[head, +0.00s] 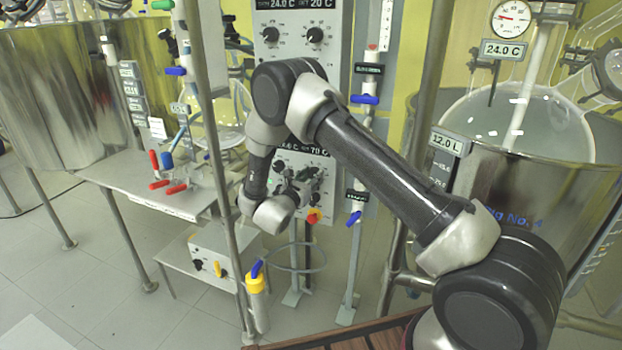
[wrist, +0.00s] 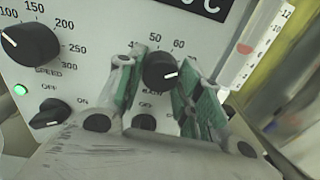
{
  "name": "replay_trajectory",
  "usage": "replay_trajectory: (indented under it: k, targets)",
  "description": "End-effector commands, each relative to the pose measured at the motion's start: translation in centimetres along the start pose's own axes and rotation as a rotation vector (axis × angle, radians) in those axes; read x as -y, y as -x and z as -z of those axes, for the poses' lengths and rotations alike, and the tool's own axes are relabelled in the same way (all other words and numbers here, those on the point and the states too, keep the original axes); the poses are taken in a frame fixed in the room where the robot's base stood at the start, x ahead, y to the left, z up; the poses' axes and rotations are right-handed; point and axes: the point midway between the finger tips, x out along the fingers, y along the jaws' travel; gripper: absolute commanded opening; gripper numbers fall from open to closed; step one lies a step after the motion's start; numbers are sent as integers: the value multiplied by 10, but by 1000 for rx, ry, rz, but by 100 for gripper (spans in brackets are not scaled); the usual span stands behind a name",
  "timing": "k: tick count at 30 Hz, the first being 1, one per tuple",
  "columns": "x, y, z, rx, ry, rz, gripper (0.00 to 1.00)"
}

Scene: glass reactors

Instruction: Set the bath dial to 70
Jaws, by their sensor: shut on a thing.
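My gripper (head: 305,182) is at the lower control panel (head: 317,207) in the head view, partly hidden by my own arm. In the wrist view my gripper (wrist: 158,82) has its green-padded fingers on both sides of a black dial (wrist: 160,66), shut on it. The dial's scale shows 40, 50 and 60 above it, and its white mark points to the right. The lower panel's display (head: 318,153) is partly covered by my arm; its right end reads 70 C. The rest of the dial's scale is hidden by the fingers.
A SPEED knob (wrist: 30,44) and an OFF/ON switch (wrist: 50,112) with a green lamp sit left of the dial. An upper panel (head: 343,40) reads SET 20 C. A glass column with blue valves (head: 364,99) stands close on the right.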

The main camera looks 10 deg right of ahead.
Motion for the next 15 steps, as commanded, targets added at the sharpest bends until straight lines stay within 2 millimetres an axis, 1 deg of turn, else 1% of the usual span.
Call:
replay_trajectory:
  k: [1, 8, 9, 11, 12, 15]
  targets:
    - [1, 1, 3, -6, 3, 0, 12]
    - [1, 1, 3, -6, 4, 0, 12]
    - [1, 1, 3, -5, 4, 0, 43]
    - [1, 1, 2, -5, 4, 0, 54]
    - [1, 1, 2, -4, 3, 0, 57]
    - [0, 1, 1, -3, 3, 0, 57]
